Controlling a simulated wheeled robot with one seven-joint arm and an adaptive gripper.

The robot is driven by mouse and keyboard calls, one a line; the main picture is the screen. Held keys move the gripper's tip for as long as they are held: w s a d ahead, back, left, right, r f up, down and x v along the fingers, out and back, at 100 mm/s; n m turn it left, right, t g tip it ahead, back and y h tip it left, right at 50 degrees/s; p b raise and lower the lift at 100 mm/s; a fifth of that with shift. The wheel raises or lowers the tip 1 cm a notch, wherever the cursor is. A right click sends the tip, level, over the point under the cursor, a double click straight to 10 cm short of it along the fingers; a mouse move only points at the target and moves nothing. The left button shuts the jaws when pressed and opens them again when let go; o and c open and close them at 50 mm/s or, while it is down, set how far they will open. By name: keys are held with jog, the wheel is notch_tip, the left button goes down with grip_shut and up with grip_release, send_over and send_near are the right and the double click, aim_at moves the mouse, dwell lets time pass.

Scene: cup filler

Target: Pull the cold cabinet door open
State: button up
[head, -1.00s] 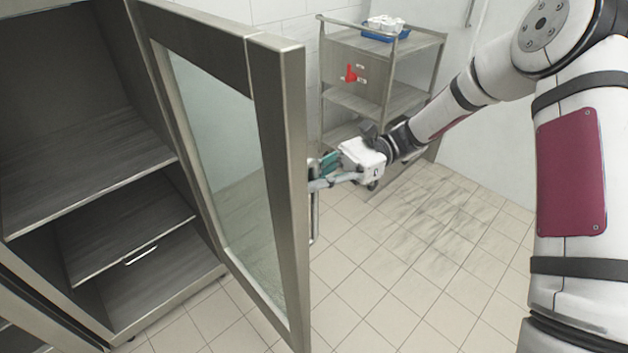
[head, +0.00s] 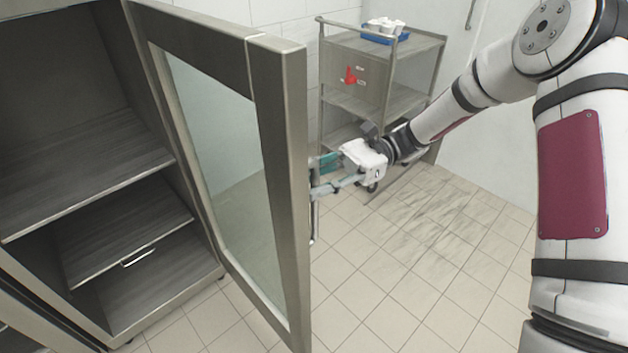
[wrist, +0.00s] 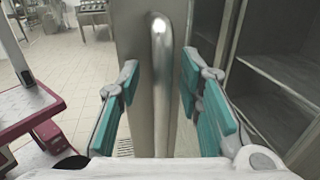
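The cold cabinet door (head: 275,150) has a grey metal frame and a glass pane (head: 215,130). It stands swung wide open, and the cabinet's shelves (head: 90,150) are exposed on the left of the head view. The vertical bar handle (wrist: 161,70) is on the door's outer face in the wrist view; its lower end also shows in the head view (head: 312,225). My gripper (head: 325,175) is at the door's free edge by the handle. In the wrist view its teal-padded fingers (wrist: 165,105) are spread, with the handle between them and gaps on both sides.
A metal cart (head: 375,80) with a blue tray (head: 383,38) of white cups stands behind my gripper. The tiled floor (head: 410,250) right of the door is clear.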

jog(key=v, duration=1.2)
jog(key=shift+a, duration=0.1)
jog(key=s+d+r+n+t+h, duration=0.1)
jog(key=s+r+n+t+h, duration=0.1)
jog(key=s+r+h, duration=0.4)
jog(key=s+d+r+n+t+h, duration=0.1)
jog(key=s+r+n+t+h, duration=0.15)
jog(key=s, duration=0.45)
jog(key=s+d+r+n+t+h, duration=0.1)
jog(key=s+d+n+t+h, duration=0.2)
jog(key=s, duration=0.4)
jog(key=s+d+r+n+t+h+p, duration=0.1)
jog(key=s+d+r+n+t+h, duration=0.1)
jog(key=s+d+t, duration=0.4)
jog(key=shift+s+d+n+t+h, duration=0.25)
jog(key=shift+s+n+t+h, duration=0.1)
jog(key=shift+s+n+h, duration=0.35)
